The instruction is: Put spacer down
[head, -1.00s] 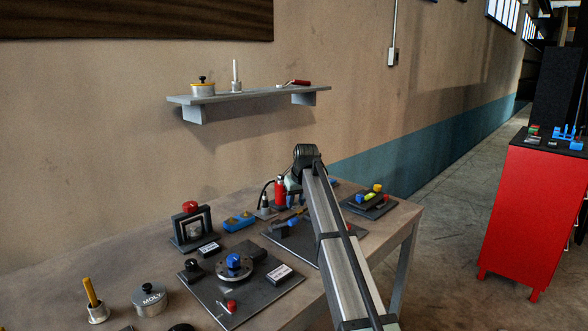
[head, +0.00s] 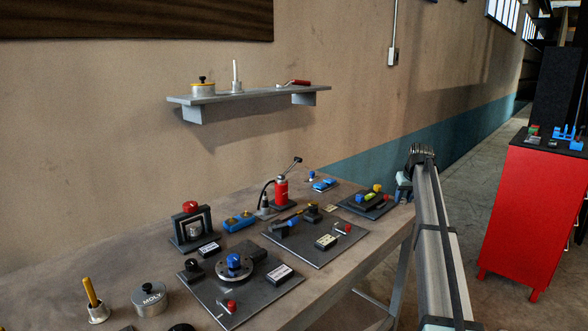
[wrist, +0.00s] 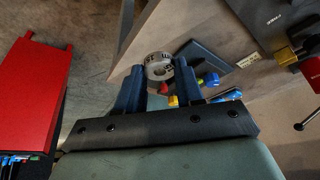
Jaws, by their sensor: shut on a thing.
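In the wrist view, a pale round spacer (wrist: 159,65) with dark marks on its rim sits between the two blue-grey fingertips of my gripper (wrist: 157,80). The gripper is shut on it. In the head view, my gripper (head: 404,188) is mostly hidden behind the wrist, at the right end of the workbench (head: 335,262), and the spacer cannot be made out. In the wrist view, bare floor and the bench edge lie behind the spacer.
A dark plate with coloured knobs (head: 366,203) is close to the gripper, at the bench's right end. A red hand pump (head: 281,192) and several fixtures stand farther left. A red cabinet (head: 531,215) with small blue items on top stands right, across open floor.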

